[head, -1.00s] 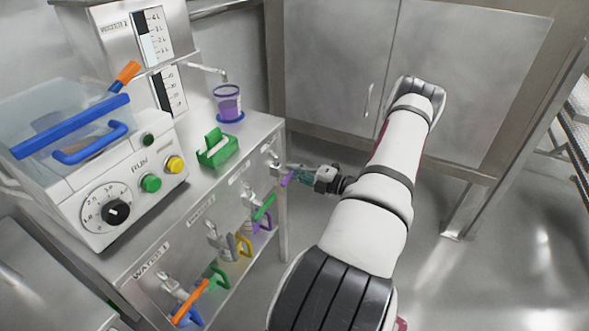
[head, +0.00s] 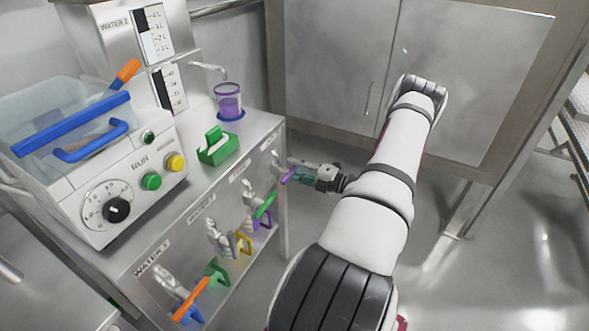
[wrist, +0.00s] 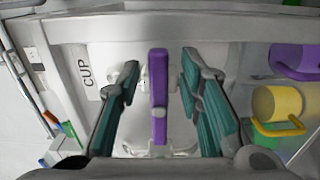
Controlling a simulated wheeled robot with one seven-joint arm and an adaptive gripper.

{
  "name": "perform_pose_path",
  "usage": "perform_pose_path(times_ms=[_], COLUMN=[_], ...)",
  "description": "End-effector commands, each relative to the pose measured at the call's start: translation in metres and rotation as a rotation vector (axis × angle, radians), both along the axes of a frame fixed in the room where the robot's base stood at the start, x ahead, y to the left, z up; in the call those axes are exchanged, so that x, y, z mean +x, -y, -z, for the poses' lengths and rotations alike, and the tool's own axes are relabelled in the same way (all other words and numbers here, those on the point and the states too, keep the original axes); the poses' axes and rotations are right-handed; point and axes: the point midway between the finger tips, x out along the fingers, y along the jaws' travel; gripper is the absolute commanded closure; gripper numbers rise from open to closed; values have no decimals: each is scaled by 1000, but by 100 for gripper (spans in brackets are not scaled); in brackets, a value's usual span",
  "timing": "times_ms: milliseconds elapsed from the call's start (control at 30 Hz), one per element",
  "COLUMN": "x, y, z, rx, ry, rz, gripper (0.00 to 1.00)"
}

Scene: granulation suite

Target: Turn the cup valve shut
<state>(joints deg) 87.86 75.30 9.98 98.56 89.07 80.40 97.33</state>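The cup valve shows in the wrist view as a purple lever (wrist: 158,95) on a pale valve body, beside a plate reading CUP (wrist: 87,76). In the head view the purple lever (head: 290,175) is at the far right end of the row of valves on the bench front. My gripper (wrist: 160,75) is open, with one teal-padded finger on each side of the lever and a visible gap on both sides. In the head view my gripper (head: 304,177) reaches the lever from the right; the fingertips are small there.
Other valves with green (head: 264,206) and orange (head: 191,299) levers line the bench front, with coloured mugs, such as a yellow one (wrist: 277,104), below. A cup with purple liquid (head: 229,101) stands on the bench top beside a green holder (head: 217,146).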

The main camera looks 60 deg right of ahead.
Motion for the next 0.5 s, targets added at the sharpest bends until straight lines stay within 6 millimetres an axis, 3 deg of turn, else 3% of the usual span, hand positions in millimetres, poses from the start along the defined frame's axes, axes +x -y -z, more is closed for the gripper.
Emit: perform_pose_path(times_ms=[500], x=[-91], y=[8], z=[0], rx=[0], ry=[-1], rz=[2], gripper=[67])
